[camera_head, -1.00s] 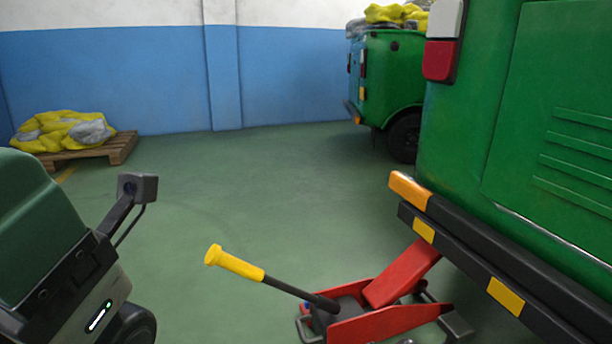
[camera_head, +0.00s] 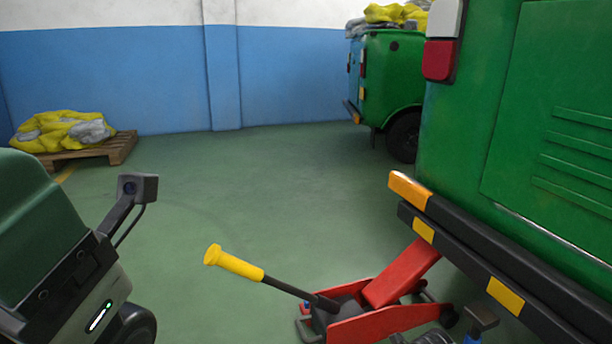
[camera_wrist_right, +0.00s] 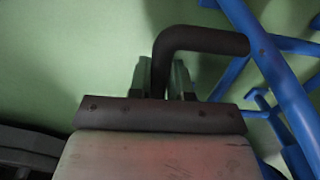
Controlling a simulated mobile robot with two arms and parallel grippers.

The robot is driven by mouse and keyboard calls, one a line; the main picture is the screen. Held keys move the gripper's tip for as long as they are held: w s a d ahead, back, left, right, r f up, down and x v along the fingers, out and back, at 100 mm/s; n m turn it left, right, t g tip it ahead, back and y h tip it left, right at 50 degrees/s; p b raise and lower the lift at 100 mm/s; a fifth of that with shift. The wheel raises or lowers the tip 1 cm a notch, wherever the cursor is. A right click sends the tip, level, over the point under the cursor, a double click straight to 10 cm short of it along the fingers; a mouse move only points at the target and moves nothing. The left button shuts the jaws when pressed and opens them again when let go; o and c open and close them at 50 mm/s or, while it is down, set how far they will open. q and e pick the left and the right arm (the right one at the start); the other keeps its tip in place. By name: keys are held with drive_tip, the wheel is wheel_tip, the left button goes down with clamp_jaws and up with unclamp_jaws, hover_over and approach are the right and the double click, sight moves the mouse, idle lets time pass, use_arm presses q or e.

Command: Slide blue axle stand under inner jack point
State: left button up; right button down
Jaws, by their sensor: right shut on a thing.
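The blue axle stand (camera_wrist_right: 275,75) fills the right of the right wrist view, showing blue tubes and a dark bent handle (camera_wrist_right: 205,40). My right gripper (camera_wrist_right: 160,72) is shut on that handle, with a finger on each side. In the head view only the stand's dark top (camera_head: 481,317) shows at the bottom edge, with a bit of blue below it. It is just right of the jack, close to the lower edge of the green rickshaw's bumper (camera_head: 470,245). The inner jack point is hidden. My left gripper is not in view.
A red floor jack (camera_head: 385,318) with a yellow-tipped handle (camera_head: 235,264) stands at the bumper, its arm reaching beneath it. A second green vehicle (camera_head: 392,75) and a pallet (camera_head: 95,152) with yellow sacks stand farther back. The middle floor is clear.

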drive_tip(key=shift+w+d+r, duration=0.1)
drive_tip(key=shift+w+d, duration=0.35)
drive_tip(key=shift+d, duration=0.75)
drive_tip(key=shift+w+d, duration=0.45)
drive_tip(key=shift+d, duration=0.75)
drive_tip(key=shift+w+d+r, duration=0.1)
drive_tip(key=shift+w+d, duration=0.35)
drive_tip(key=shift+d, duration=0.75)
drive_tip(key=c, duration=0.9)
unclamp_jaws()
drive_tip(key=shift+f, duration=0.1)
drive_tip(key=shift+s+a, duration=0.1)
wheel_tip(320, 180, up, 8)
drive_tip(key=p, duration=0.8)
drive_tip(key=shift+r, duration=0.25)
drive_tip(key=shift+a, duration=0.1)
